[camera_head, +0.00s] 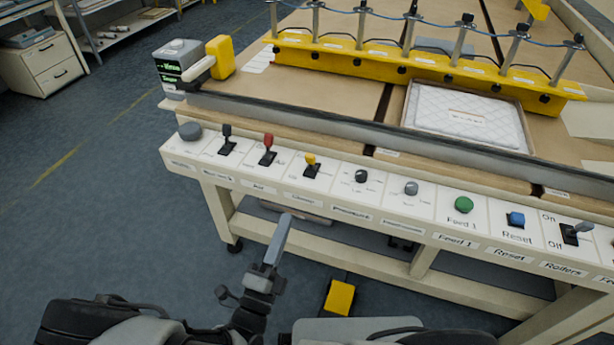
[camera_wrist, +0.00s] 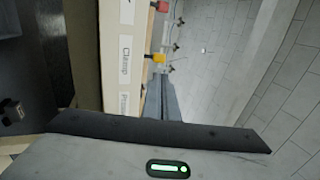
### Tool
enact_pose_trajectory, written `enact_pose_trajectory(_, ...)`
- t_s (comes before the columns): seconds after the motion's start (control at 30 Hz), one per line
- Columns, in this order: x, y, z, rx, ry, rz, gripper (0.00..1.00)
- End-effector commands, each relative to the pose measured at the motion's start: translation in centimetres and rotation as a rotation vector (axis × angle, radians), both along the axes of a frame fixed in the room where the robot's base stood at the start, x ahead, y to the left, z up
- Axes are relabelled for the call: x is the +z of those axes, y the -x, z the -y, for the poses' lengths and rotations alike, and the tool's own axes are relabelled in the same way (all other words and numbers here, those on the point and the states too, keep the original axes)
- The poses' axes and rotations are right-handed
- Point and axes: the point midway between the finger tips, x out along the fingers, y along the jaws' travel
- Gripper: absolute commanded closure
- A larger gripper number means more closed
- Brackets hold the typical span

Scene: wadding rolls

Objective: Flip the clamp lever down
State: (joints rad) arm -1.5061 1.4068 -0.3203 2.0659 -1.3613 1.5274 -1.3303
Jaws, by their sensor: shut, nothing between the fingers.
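The clamp lever is a small yellow-tipped toggle (camera_head: 311,163) on the white front panel, above a small label. Its yellow tip points up. In the wrist view the yellow tip (camera_wrist: 159,58) shows beside a label reading "Clamp". My gripper (camera_head: 286,220) is shut and empty, in front of and below the panel, apart from the lever. In the wrist view the grey fingers (camera_wrist: 169,96) point toward the row of levers, with the yellow tip just beyond them.
A red lever (camera_head: 268,148) and a black lever (camera_head: 227,139) stand left of it. A dark knob (camera_head: 361,176), a grey knob (camera_head: 411,187), a green button (camera_head: 463,204) and a blue button (camera_head: 515,218) lie right. A yellow block (camera_head: 340,297) is on the floor below.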

Motion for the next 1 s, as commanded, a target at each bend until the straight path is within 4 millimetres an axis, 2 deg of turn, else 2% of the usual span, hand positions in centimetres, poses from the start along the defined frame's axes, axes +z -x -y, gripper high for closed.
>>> enact_pose_trajectory(0.23, 0.1, -0.1, 0.1, -0.002, -0.004, 0.000, 1.00)
enact_pose_trajectory(0.37, 0.4, -0.8, 0.3, -0.003, -0.005, 0.003, 1.00)
enact_pose_trajectory(0.47, 0.8, -2.0, 0.8, -0.004, -0.005, 0.002, 1.00)
enact_pose_trajectory(0.8, 3.1, -8.4, 3.2, -0.005, -0.006, 0.002, 1.00)
enact_pose_trajectory(1.0, 4.0, -11.2, 4.2, -0.005, -0.006, 0.001, 1.00)
